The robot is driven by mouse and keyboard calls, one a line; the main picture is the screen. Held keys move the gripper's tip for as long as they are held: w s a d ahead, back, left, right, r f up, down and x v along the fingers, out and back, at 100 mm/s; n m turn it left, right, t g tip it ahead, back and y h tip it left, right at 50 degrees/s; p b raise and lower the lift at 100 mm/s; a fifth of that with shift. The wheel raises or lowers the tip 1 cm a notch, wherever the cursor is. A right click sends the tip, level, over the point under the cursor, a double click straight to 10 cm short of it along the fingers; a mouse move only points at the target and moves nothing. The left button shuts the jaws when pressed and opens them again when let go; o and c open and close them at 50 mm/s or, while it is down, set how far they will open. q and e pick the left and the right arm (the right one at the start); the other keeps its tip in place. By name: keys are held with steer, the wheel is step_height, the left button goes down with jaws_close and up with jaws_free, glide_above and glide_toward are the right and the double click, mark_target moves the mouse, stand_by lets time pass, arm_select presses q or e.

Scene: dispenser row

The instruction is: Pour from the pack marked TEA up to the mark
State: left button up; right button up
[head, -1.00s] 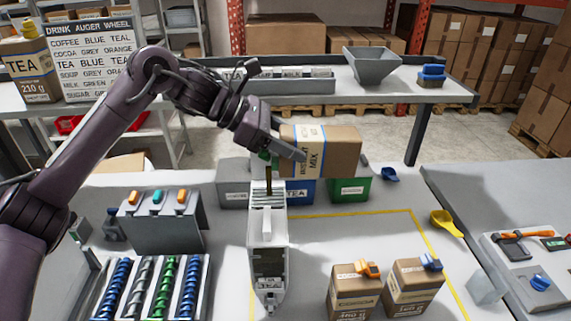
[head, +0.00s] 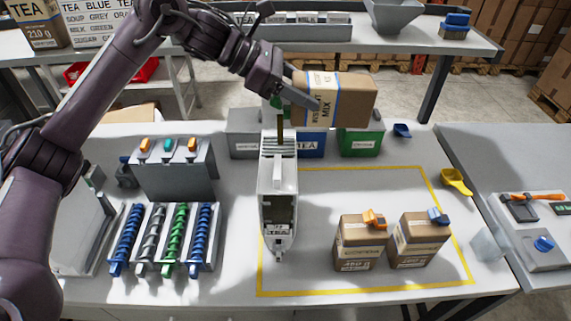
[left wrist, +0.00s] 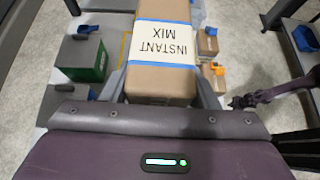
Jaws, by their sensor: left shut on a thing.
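My left gripper (head: 290,92) is shut on a brown pack (head: 352,98) and holds it lying on its side above the dispenser. The pack's white label reads INSTANT MIX; it also fills the middle of the left wrist view (left wrist: 163,84). A narrow white dispenser (head: 277,178) with a TEA tag and a dark front window stands upright below. A thin brown column (head: 280,127) shows between the pack's left end and the dispenser top; the pack's mouth is hidden by the gripper. In the left wrist view, part of my right arm (left wrist: 275,92) shows, its fingers unclear.
A pack marked TEA, 210 g (head: 38,27), stands back left beside a sign board. Two clipped brown packs (head: 360,245) stand inside the yellow outline. A blue TEA bin (head: 311,144) and green bin (head: 360,144) stand behind. Coloured augers (head: 173,238) lie left. A yellow scoop (head: 456,181) lies right.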

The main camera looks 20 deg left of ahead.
arm_select(q)
steer(key=shift+f+b, duration=0.1)
steer(key=shift+b, duration=0.3)
stand_by(0.8)
steer(key=shift+a+h+b, duration=0.1)
steer(key=shift+h+b, duration=0.2)
steer(key=shift+b, duration=0.2)
steer(key=shift+f, duration=0.1)
stand_by(0.6)
steer(key=shift+a+b, duration=0.1)
steer(key=shift+b, duration=0.4)
stand_by(0.8)
steer(key=shift+s+f+h+b, duration=0.15)
steer(key=shift+h+b, duration=0.15)
steer(key=shift+b, duration=0.2)
stand_by(0.7)
